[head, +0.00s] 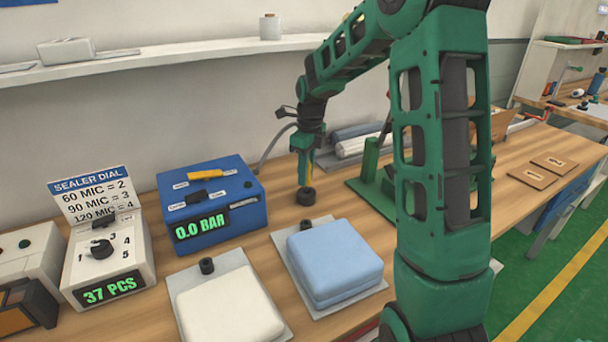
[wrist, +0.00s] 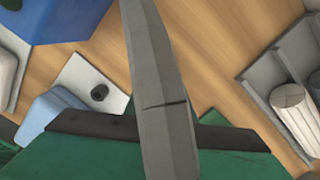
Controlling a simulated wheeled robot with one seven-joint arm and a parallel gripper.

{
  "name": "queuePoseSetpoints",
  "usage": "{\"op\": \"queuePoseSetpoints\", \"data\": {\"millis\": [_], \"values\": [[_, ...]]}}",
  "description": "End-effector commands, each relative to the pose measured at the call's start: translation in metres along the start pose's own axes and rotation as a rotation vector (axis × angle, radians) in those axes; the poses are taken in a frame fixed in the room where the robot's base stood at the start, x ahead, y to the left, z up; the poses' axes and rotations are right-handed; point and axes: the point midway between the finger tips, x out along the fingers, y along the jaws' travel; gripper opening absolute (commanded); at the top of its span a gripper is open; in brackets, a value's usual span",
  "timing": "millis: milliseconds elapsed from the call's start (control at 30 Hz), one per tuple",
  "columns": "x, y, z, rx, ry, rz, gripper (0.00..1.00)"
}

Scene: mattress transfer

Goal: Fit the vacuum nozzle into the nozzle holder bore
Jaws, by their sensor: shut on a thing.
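My gripper (head: 306,172) is shut on the vacuum nozzle (head: 306,196), whose dark round cup points down above the table behind the blue mattress. In the wrist view a long grey hose-like piece (wrist: 165,100) runs between the dark fingers of my gripper (wrist: 160,128). A grey hose (head: 272,147) runs from behind the blue vacuum unit (head: 215,202) up to my gripper. A green stand with upright posts (head: 370,160) is right of the nozzle, partly hidden by my arm. I cannot tell whether it is the nozzle holder; no bore is visible.
A blue folded mattress (head: 335,262) and a white one (head: 228,310) lie on grey bags with black fittings (head: 206,265). The vacuum unit reads 0.0 BAR. A sealer (head: 105,255) stands at left. Rolls (head: 355,140) lie behind. Bare table shows around the nozzle.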

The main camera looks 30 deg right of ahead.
Motion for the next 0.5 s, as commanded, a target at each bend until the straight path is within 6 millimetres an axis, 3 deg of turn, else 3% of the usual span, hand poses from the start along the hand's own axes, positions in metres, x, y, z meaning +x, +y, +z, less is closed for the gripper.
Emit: {"op": "queuePoseSetpoints", "data": {"millis": [500], "values": [[0.004,-0.0005,-0.0007,0.001,0.0,0.0,0.0]]}}
